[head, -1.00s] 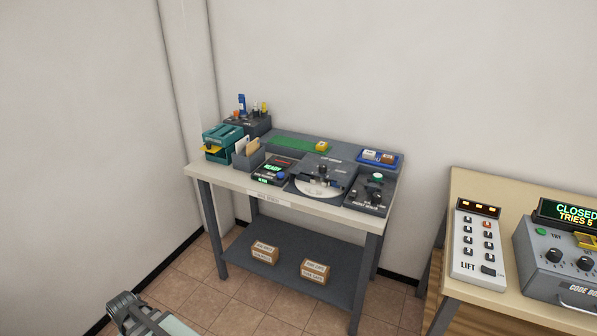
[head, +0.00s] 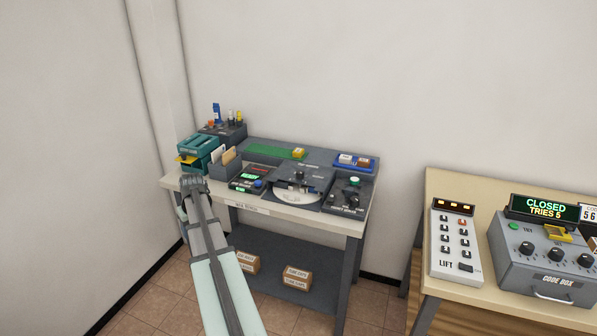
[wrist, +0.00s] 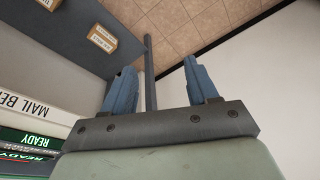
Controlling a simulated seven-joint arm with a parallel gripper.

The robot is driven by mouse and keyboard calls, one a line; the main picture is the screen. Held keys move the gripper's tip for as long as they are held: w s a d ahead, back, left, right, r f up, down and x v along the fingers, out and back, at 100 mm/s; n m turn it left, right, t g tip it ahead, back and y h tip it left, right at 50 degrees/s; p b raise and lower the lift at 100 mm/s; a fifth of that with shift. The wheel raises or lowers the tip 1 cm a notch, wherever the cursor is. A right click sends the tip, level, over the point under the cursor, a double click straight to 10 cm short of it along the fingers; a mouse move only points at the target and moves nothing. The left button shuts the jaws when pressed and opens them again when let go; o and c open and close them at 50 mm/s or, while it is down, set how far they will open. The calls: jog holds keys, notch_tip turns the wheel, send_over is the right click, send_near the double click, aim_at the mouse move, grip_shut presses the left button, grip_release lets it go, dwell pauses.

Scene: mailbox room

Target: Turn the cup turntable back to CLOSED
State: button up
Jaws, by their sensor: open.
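The cup turntable is a pale round disc (head: 297,197) set in a dark station near the front of the mail bench. A dark block with a black knob (head: 300,175) stands over its rear part. Its pointer and lettering are too small to read. My gripper (head: 192,181) is at the left front corner of the bench in the head view, to the left of the turntable and apart from it. In the wrist view my gripper (wrist: 162,82) has its two blue fingers spread with nothing between them. The turntable is not visible in the wrist view.
A second table holds a code box (head: 545,262) and lift panel (head: 455,242).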

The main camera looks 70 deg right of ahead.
jog(key=s+d+r+m, duration=0.1)
jog(key=s+d+r, duration=0.2)
jog(key=d, duration=0.3)
jog(key=s+d+r, duration=0.3)
jog(key=d, duration=0.3)
jog(key=m+h, duration=0.3)
send_near(300, 172)
jog(key=shift+t, duration=0.3)
jog(key=x, duration=0.8)
jog(key=shift+s+d+f, duration=0.15)
jog(key=shift+d+f, duration=0.05)
jog(key=shift+f, duration=0.25)
grip_shut()
